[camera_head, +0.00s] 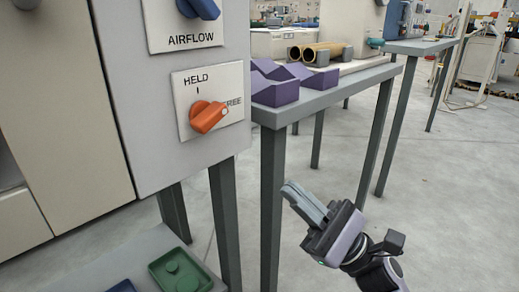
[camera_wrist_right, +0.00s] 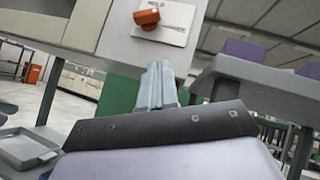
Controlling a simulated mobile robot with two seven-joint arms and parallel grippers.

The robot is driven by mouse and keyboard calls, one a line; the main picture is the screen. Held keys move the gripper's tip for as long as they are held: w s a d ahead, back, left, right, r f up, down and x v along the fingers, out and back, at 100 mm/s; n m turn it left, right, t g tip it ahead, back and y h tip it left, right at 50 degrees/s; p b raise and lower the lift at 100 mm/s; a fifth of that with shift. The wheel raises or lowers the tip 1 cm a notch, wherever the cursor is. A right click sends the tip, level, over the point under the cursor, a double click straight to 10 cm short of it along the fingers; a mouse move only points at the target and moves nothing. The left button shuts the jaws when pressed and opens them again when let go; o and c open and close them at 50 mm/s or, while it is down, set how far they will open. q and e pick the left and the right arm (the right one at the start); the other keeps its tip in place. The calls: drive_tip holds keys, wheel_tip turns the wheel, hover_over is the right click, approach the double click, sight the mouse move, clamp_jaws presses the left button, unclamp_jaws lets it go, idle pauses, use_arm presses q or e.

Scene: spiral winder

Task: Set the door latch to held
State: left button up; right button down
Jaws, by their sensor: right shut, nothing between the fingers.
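The door latch is an orange knob (camera_head: 207,116) on a white plate (camera_head: 182,88) marked HELD at the top and FREE at the right. Its pointer is turned toward FREE. The knob also shows in the right wrist view (camera_wrist_right: 147,17), beyond the fingers. My right gripper (camera_head: 290,192) is below and to the right of the knob, apart from it. Its fingers (camera_wrist_right: 158,70) are shut together and empty, pointing up toward the panel. My left gripper is not in view.
A blue AIRFLOW knob (camera_head: 204,8) sits above the latch on the same grey panel (camera_head: 140,120). A grey bench (camera_head: 330,95) with purple V-blocks (camera_head: 272,92) and brass tubes stands to the right. A green tray (camera_head: 180,272) lies below. Open floor surrounds my right gripper.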

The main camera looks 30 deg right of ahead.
sight(223, 113)
use_arm(q)
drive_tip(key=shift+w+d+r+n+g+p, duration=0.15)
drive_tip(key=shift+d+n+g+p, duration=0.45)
drive_tip(key=shift+p, duration=1.65)
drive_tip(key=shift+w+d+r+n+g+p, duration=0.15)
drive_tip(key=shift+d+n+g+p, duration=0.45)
drive_tip(key=shift+p, duration=1.6)
use_arm(e)
drive_tip(key=s+r+x, duration=0.1)
drive_tip(key=s+x, duration=0.1)
drive_tip(key=x, duration=1)
drive_tip(key=shift+a+r, duration=0.25)
drive_tip(key=shift+r, duration=0.3)
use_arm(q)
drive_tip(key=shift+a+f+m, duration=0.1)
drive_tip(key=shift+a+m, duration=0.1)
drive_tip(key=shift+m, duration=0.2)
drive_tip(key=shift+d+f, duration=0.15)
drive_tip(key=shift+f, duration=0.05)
use_arm(e)
drive_tip(key=shift+w+d+r+n+g+y, duration=0.15)
drive_tip(key=shift+n+g+y, duration=0.35)
drive_tip(key=shift+n+g, duration=0.35)
